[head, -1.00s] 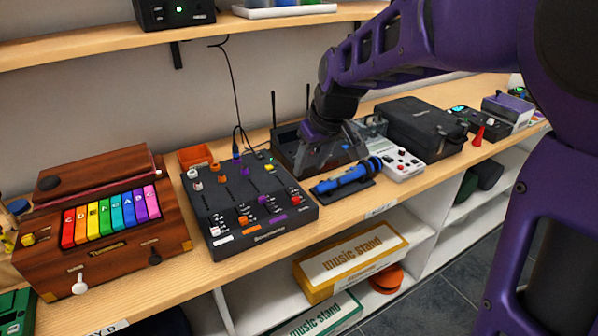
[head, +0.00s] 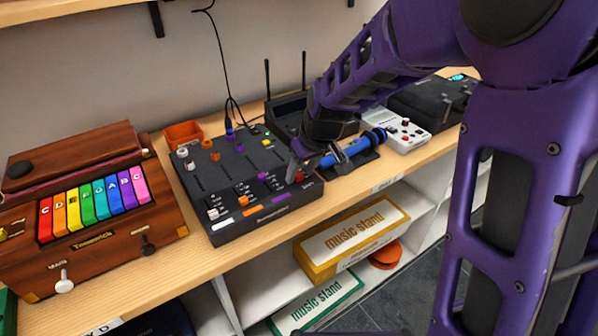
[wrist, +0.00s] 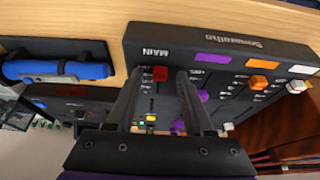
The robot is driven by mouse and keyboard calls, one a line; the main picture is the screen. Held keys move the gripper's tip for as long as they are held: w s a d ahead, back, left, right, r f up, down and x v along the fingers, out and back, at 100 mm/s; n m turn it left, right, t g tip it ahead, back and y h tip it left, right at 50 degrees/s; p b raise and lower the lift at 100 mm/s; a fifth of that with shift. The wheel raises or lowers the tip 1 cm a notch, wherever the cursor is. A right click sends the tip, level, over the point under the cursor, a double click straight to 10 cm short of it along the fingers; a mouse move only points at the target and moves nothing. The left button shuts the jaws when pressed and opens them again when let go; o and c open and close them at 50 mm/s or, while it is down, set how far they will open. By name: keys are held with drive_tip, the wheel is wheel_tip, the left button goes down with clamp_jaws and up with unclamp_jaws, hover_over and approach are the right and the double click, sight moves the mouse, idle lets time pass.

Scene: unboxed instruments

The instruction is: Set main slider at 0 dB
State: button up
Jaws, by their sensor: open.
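The black mixer (head: 225,232) lies on the wooden shelf, with coloured slider caps and knobs. Its main slider has a red cap (wrist: 160,73), beside the MAIN label in the wrist view. The cap sits near the label end of its slot; the printed scale beside it is too small to read. My gripper (wrist: 159,76) is open, and its two fingers show on either side of the red cap in the wrist view. I cannot tell how far above the panel the tips are. In the head view my gripper (head: 296,168) is at the mixer's right front corner, by the red cap.
A blue cylindrical device (head: 352,147) on a black stand lies close right of the mixer. A router with antennas (head: 284,110) stands behind. A wooden toy keyboard (head: 80,255) is to the left, and an orange bin (head: 184,134) is behind the mixer. Cables rise from the mixer's back.

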clamp_jaws()
idle(1.4)
